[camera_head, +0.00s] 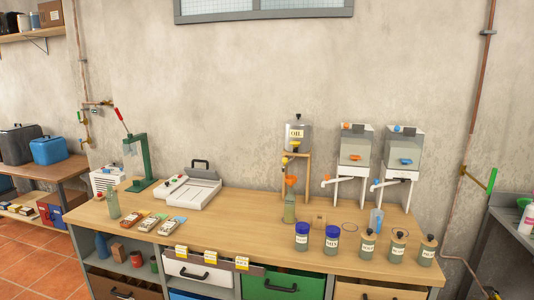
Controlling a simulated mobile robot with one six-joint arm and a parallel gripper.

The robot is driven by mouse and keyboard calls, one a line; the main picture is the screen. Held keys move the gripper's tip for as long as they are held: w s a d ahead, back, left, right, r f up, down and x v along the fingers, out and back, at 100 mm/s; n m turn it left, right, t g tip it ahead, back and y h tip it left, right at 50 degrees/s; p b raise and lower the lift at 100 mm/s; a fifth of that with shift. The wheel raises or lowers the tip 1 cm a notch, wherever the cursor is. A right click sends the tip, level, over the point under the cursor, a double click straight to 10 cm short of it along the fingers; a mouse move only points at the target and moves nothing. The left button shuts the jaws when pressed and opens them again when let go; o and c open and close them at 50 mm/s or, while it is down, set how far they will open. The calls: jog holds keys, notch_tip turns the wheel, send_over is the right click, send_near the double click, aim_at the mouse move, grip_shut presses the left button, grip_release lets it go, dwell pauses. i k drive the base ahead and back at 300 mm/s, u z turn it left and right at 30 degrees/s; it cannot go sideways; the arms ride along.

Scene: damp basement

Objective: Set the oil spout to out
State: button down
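The oil container (298,133), a grey vessel with a dark cap and a label reading OIL, stands on a wooden stand (308,175) at the back of the workbench, right of centre. A small yellow spout (294,145) shows at the lower front of the container. It is too small to tell which way it is set. Below it stands a green bottle (290,211) with an orange funnel (291,182) in its neck. My gripper is not in view.
Several labelled jars (368,245) line the front right edge of the workbench (235,225). A green press (138,160) and a white case (190,188) stand left. The middle is mostly clear.

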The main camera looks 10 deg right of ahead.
aim_at(285, 160)
jog(key=u, duration=0.3)
jog(key=i, duration=0.7)
jog(key=u, duration=0.85)
jog(key=i, duration=0.5)
jog(key=u, duration=0.25)
